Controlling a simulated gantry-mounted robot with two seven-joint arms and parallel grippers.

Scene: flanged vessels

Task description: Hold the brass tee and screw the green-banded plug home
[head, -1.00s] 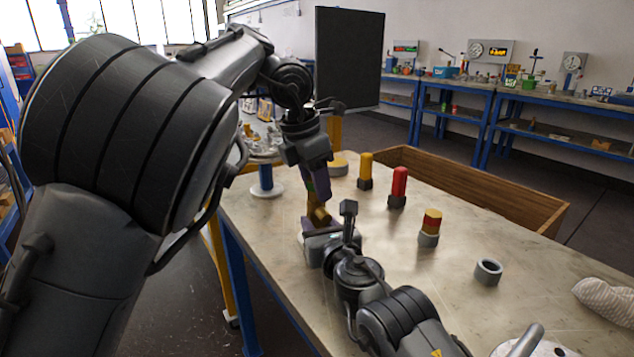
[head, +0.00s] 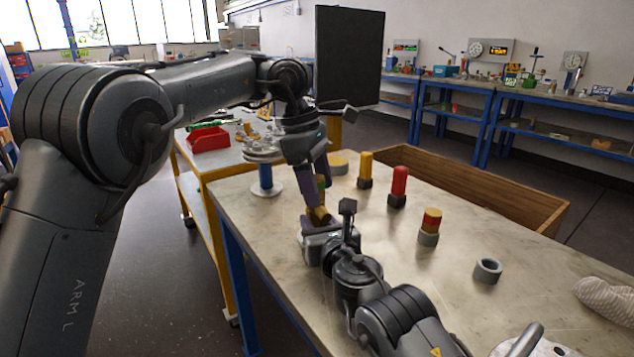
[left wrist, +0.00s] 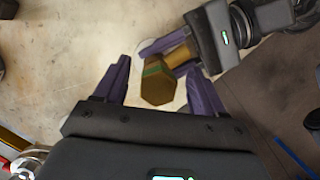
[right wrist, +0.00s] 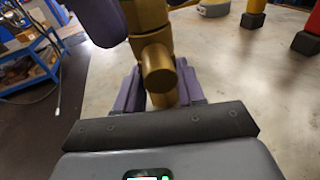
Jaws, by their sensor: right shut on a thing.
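The brass tee (head: 321,218) is held above the near left part of the bench. My right gripper (right wrist: 160,88) is shut on it, with purple fingers on both sides of the brass body. The green-banded plug (left wrist: 156,84) has a brass hex head and stands at the tee's upper end; how deep it sits is hidden. It also shows small in the head view (head: 320,183). My left gripper (left wrist: 160,84) points down over the plug. Its purple fingers are spread on either side of the head, with visible gaps, so it is open.
A yellow post (head: 366,165), a red post (head: 399,183), a red-yellow piece (head: 432,221) and a grey ring (head: 488,271) stand right of the grippers. A blue-column stand (head: 266,178) is left. A wooden crate (head: 470,185) lies behind; a cloth (head: 606,298) is at right.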

